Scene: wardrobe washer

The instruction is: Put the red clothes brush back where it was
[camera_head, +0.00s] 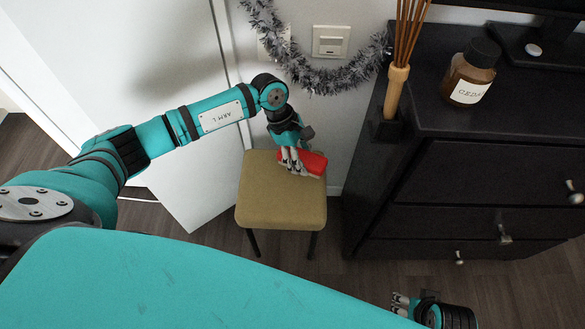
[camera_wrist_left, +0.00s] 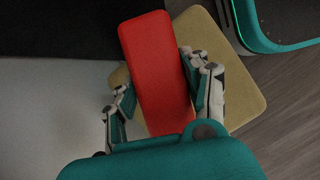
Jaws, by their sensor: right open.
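The red clothes brush (camera_head: 312,163) is at the back right of the tan stool seat (camera_head: 280,205). My left gripper (camera_head: 292,163) is shut on it, with fingers along both sides. In the left wrist view the brush (camera_wrist_left: 155,65) lies lengthwise between the fingers (camera_wrist_left: 158,85), and its far end reaches past the seat edge (camera_wrist_left: 240,90). It looks held over the seat; I cannot tell if it touches. My right gripper (camera_head: 399,303) is open and empty, low at the bottom right of the head view.
A dark dresser (camera_head: 465,185) with drawers stands right of the stool. It bears a reed diffuser (camera_head: 396,90) and a brown jar (camera_head: 471,75). Silver tinsel (camera_head: 320,82) hangs on the wall behind, near a switch (camera_head: 331,41). A white door panel (camera_head: 190,185) is left of the stool.

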